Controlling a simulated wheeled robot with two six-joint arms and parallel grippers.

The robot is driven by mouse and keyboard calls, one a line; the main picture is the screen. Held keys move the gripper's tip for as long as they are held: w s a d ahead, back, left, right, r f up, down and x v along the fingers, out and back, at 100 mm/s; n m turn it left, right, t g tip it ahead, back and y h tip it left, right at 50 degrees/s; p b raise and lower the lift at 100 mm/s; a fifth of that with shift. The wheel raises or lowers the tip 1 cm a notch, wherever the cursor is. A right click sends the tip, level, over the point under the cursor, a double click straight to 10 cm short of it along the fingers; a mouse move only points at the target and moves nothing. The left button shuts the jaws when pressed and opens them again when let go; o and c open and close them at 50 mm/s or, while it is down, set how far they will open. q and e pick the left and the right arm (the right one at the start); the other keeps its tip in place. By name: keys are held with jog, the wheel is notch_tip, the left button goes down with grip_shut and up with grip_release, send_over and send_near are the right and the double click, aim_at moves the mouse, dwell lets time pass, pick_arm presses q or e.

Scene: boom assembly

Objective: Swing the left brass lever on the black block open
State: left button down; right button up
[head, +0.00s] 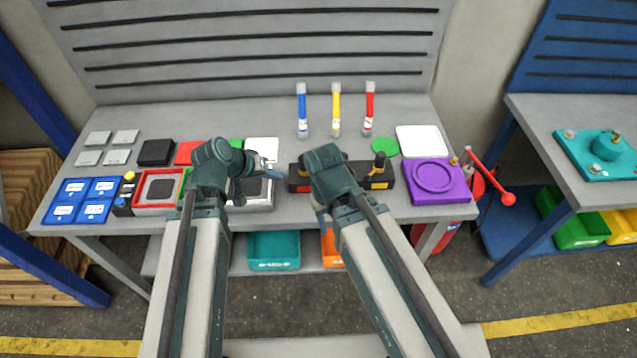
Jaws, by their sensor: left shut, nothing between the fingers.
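The black block (299,186) lies on the grey bench right of centre. Its middle is hidden behind my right arm. A lever with a dark knob and brass base (379,161) stands up on its right part. The left brass lever cannot be made out clearly; the left end of the block shows only a small part. My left gripper (272,171) is shut and empty, just left of the block's left end and apart from it. My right gripper (320,221) points down at the bench's front edge, mostly hidden by its own arm; its fingers cannot be judged.
A purple fixture (437,181) stands right of the block. A silver-framed tray (255,193) is below my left gripper. Blue, yellow and red tubes (336,112) stand behind the block. Blue panels (82,200) and a red-framed tray (158,190) lie left.

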pick_arm(q)
jog(key=b+x, duration=0.8)
jog(key=x, duration=0.2)
jog(key=shift+a, duration=0.1)
jog(key=d, duration=0.3)
jog(key=shift+w, duration=0.1)
jog(key=shift+d, duration=0.6)
jog(key=shift+w+d, duration=0.1)
jog(key=shift+d, duration=0.6)
